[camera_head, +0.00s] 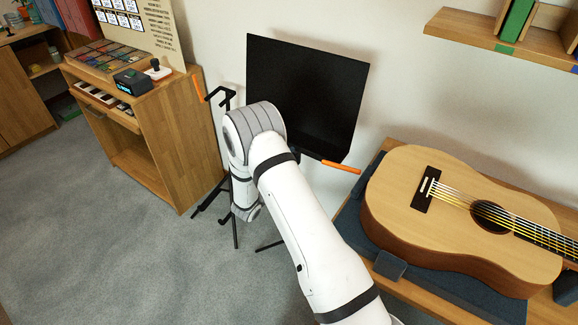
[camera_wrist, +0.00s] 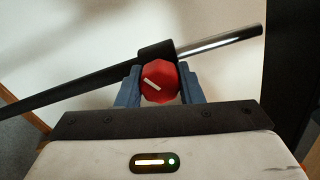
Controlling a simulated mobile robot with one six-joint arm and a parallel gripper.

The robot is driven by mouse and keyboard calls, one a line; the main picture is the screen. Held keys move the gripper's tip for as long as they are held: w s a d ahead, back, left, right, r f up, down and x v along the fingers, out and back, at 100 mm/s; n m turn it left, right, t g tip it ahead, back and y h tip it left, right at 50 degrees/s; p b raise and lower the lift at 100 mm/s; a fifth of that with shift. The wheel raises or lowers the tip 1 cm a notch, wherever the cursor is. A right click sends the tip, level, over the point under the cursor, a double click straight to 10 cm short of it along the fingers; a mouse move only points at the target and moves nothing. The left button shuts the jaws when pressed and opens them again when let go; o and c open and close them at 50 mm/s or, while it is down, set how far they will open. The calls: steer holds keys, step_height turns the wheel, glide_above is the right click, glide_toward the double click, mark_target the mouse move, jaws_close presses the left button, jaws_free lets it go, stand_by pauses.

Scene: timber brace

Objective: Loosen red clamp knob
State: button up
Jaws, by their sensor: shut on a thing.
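The red clamp knob (camera_wrist: 160,82) shows in the wrist view, with a white mark running slantwise across its face. It sits on a black collar (camera_wrist: 157,50) where a thin silver rod (camera_wrist: 222,41) enters a thicker black tube (camera_wrist: 75,86). My gripper (camera_wrist: 160,88) has its two blue-grey fingers on either side of the knob and is shut on it. In the head view my white arm reaches toward a black stand (camera_head: 235,225); my fingers and the knob are hidden there behind the arm.
A black panel (camera_head: 305,95) stands behind my arm, with an orange strip (camera_head: 341,167) at its lower right. An acoustic guitar (camera_head: 450,210) lies on a dark pad at right. A wooden cabinet (camera_head: 165,150) stands left of the stand. Grey carpet (camera_head: 110,250) is open at lower left.

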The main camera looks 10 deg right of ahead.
steer(key=shift+s+f, duration=0.1)
steer(key=shift+f, duration=0.1)
steer(key=o, duration=1)
steer(key=shift+r, duration=0.1)
steer(key=shift+c, duration=0.2)
steer(key=v, duration=0.7)
steer(key=shift+s+a, duration=0.25)
steer(key=shift+a, duration=0.15)
